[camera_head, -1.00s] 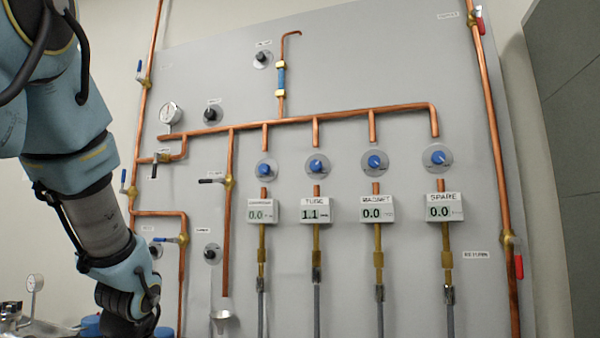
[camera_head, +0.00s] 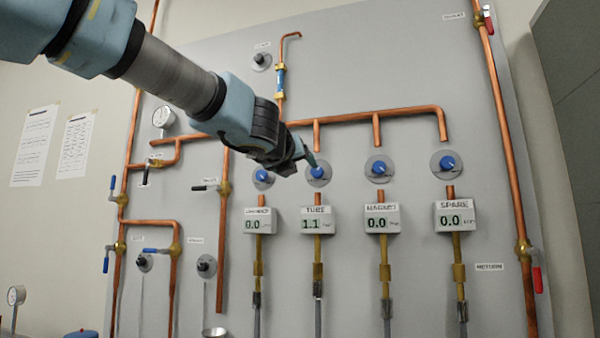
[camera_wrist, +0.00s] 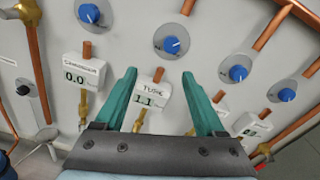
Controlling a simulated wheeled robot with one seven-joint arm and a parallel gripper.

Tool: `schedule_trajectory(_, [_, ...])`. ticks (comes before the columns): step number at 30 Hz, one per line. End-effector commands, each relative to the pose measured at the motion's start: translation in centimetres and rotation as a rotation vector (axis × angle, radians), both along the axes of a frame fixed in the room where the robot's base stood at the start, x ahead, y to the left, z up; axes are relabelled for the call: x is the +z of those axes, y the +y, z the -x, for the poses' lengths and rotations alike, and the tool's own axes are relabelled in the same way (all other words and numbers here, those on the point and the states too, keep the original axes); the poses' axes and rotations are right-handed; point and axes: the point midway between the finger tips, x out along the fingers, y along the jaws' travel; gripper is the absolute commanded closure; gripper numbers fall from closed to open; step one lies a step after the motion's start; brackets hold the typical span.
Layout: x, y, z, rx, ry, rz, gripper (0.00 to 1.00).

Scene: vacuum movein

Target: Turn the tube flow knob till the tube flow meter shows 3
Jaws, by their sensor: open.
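The tube flow knob (camera_head: 318,171) is a blue knob with a white mark on a round grey plate, above the TUBE meter. The tube flow meter (camera_head: 318,220) is a white box reading 1.1. My gripper (camera_head: 309,161) is in front of the panel by the tube knob, and its fingers partly cover that knob's plate. In the wrist view my gripper (camera_wrist: 160,88) is open and empty, its two green fingers apart. The tube knob (camera_wrist: 172,45) there lies beyond the fingertips, and the TUBE meter (camera_wrist: 151,94) shows between the fingers.
Similar blue knobs flank it: one on the left (camera_head: 263,178), the MAGNET one (camera_head: 379,168) and the SPARE one (camera_head: 447,163). Their meters read 0.0. A copper pipe (camera_head: 360,116) runs above the knobs. Valves and a gauge (camera_head: 163,117) are on the left.

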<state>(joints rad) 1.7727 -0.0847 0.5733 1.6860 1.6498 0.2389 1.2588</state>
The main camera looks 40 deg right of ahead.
Motion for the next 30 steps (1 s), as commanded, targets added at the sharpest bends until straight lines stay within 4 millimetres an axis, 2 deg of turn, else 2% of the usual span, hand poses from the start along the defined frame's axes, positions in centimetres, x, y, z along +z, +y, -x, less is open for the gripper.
schedule_trajectory(1, [0.8, -0.4, 0.9, -0.02, -0.037, -0.004, 0.28])
schedule_trajectory(3, [1.5, -0.7, 1.4, -0.033, -0.071, -0.01, 0.28])
schedule_trajectory(7, [1.8, -1.4, 1.4, -0.039, -0.087, -0.014, 0.28])
schedule_trajectory(21, [1.7, -7.4, -2.6, -0.034, -0.085, -0.016, 0.28])
schedule_trajectory(30, [1.8, -9.6, -4.1, -0.036, -0.082, -0.013, 0.28])
